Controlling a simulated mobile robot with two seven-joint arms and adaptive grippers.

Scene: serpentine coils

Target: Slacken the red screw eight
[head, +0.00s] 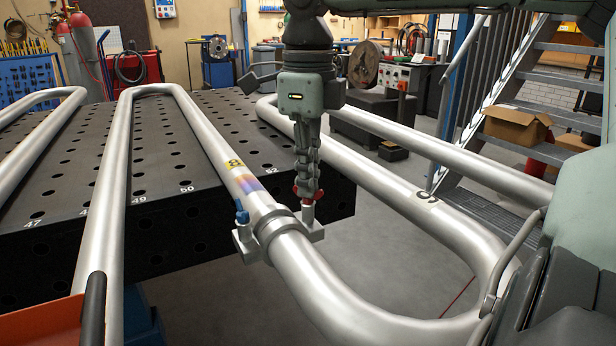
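A grey clamp (275,228) sits around the thick silver pipe coil, near the yellow label (235,164) and a heat-tinted band. The clamp has a blue-topped screw (241,214) on its left side and a red screw (318,194) on its right side. My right gripper (307,186) points straight down over the red screw. Its fingers look closed around the screw's head, and red shows on both sides of the fingertips. The middle of the screw head is hidden by the fingers. My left gripper is not in view.
Silver pipe loops (115,190) lie over a black perforated table (190,215) with numbered holes. Metal stairs (530,110) with a cardboard box (517,125) stand at right. An orange part (40,325) is at lower left.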

